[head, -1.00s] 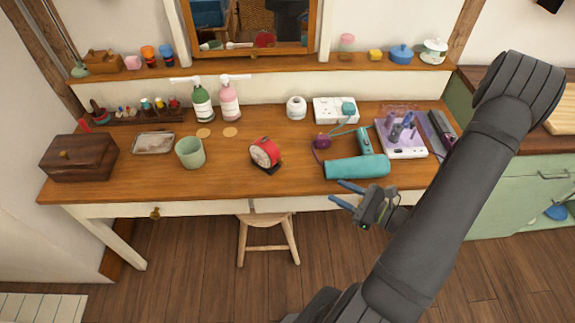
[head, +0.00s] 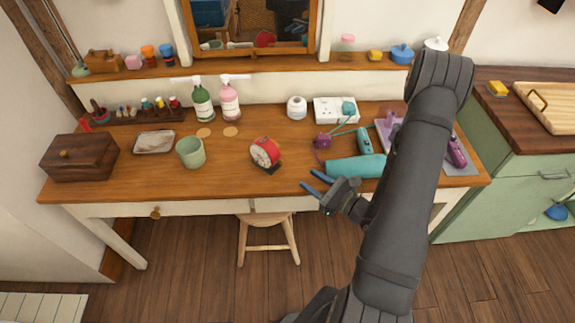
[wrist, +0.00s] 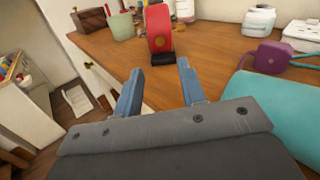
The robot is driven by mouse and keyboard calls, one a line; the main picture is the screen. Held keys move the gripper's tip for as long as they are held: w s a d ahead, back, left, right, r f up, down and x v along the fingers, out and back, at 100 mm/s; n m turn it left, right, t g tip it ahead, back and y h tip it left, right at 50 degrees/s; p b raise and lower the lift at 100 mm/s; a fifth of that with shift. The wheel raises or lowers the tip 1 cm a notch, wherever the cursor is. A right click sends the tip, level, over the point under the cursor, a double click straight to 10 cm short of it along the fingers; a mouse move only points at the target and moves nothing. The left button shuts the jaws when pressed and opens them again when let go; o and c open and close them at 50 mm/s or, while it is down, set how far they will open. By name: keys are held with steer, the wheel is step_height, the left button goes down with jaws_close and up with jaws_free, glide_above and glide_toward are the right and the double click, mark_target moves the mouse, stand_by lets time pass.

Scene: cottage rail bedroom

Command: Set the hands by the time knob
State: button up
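A red alarm clock (head: 265,152) with a pale face stands on a dark base near the middle of the wooden table. Its face is turned to the lower left in the head view. In the wrist view the clock's red back (wrist: 159,28) faces me, with a round brassy knob on it. My gripper (head: 309,184) is right of and below the clock, near the table's front edge, apart from it. In the wrist view my gripper (wrist: 160,85) has its two blue fingers spread, with nothing between them.
A teal roll (head: 355,167) lies right of the clock, close to my arm. A purple corded item (head: 322,141) and a white power strip (head: 335,109) lie behind it. A green cup (head: 190,152) stands to the left. The table between gripper and clock is clear.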

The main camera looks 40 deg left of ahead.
mark_target(282, 163)
steer(key=a, duration=0.9)
steer(key=shift+s+a, duration=0.3)
steer(key=shift+a, duration=0.05)
steer(key=shift+c, duration=0.5)
jaws_close()
